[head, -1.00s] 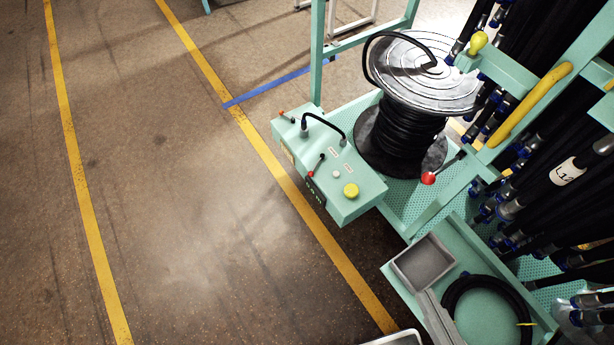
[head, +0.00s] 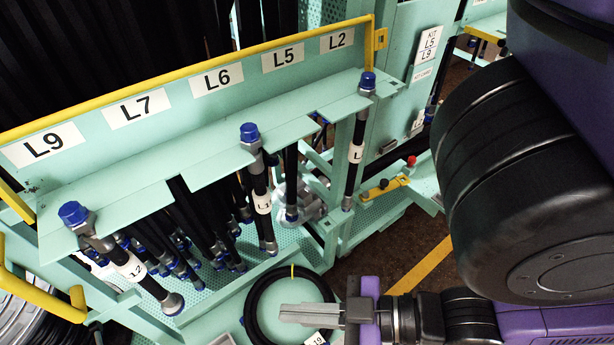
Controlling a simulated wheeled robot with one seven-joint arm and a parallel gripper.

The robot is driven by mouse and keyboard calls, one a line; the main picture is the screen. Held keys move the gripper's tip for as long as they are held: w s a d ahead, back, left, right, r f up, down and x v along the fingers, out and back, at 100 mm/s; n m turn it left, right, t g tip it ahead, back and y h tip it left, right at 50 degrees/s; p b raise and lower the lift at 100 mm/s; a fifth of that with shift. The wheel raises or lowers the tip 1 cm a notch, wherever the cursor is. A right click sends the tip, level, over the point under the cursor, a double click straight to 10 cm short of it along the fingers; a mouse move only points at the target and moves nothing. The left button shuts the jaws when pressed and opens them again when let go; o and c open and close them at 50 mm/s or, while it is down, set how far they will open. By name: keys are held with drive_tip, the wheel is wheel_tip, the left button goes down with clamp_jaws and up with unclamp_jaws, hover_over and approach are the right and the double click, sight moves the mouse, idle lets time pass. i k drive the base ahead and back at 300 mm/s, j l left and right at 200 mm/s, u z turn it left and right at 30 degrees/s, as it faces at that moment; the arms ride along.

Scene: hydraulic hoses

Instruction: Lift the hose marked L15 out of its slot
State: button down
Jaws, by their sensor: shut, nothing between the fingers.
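Three hoses with blue caps hang in slots of the pale green rack shelf. The left hose (head: 130,265) has a label partly readable as "12". The middle hose (head: 258,178) has a turned label that seems to begin "L1". The right hose (head: 357,140) has a label showing only an "L". I cannot tell from these labels which hose is L15. My gripper (head: 284,313), with grey fingers, is shut and empty at bottom centre, below the shelf in the picture and apart from the hanging hoses. It overlaps the view of a coiled black hose.
A yellow-edged sign rail (head: 215,78) reads L9, L7, L6, L5, L2. Several more black hoses hang behind the shelf (head: 150,190). The coiled hose (head: 252,300) lies in a green tray, with a tag near it. My arm fills the right side. Yellow handles (head: 40,297) stick out at left.

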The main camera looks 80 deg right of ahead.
sight(251, 138)
drive_tip(key=k+z, duration=0.1)
drive_tip(key=z, duration=0.45)
drive_tip(key=k+j+u, duration=0.15)
drive_tip(key=k+j, duration=0.65)
drive_tip(key=j, duration=0.15)
